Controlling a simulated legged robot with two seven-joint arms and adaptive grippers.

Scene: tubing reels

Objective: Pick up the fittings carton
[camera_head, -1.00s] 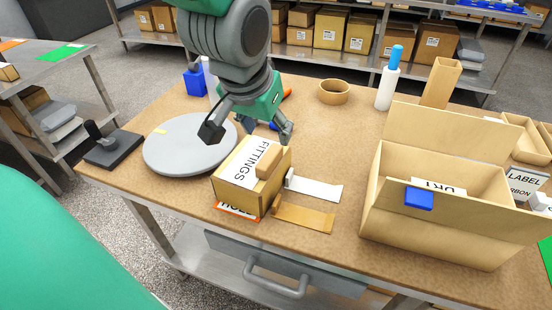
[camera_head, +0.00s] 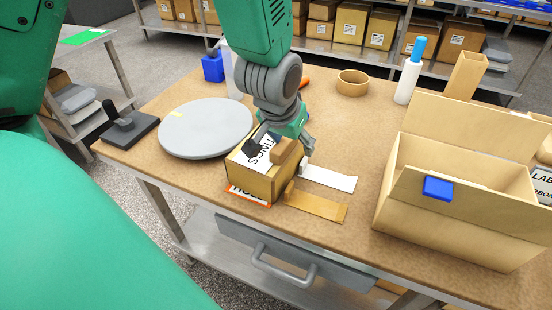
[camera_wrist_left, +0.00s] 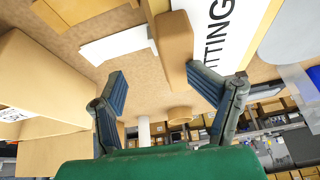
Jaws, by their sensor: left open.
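The fittings carton (camera_head: 248,175) is a brown box on the workbench, with a white lettered label on its top. A small tan block (camera_head: 285,151) sits on its top, apparently a raised handle. In the left wrist view the tan block (camera_wrist_left: 173,48) shows beside the carton's label (camera_wrist_left: 222,38). My left gripper (camera_head: 282,144) is over the carton, fingers pointing down and spread on either side of the block. Contact cannot be told. My right gripper is not in view.
A grey round disc (camera_head: 205,128) lies left of the carton. An orange-edged HOLD card (camera_head: 247,197) is partly under it. White (camera_head: 330,179) and tan (camera_head: 316,206) strips lie to its right. An open carton (camera_head: 455,225) with a blue clip (camera_head: 438,188) stands further right.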

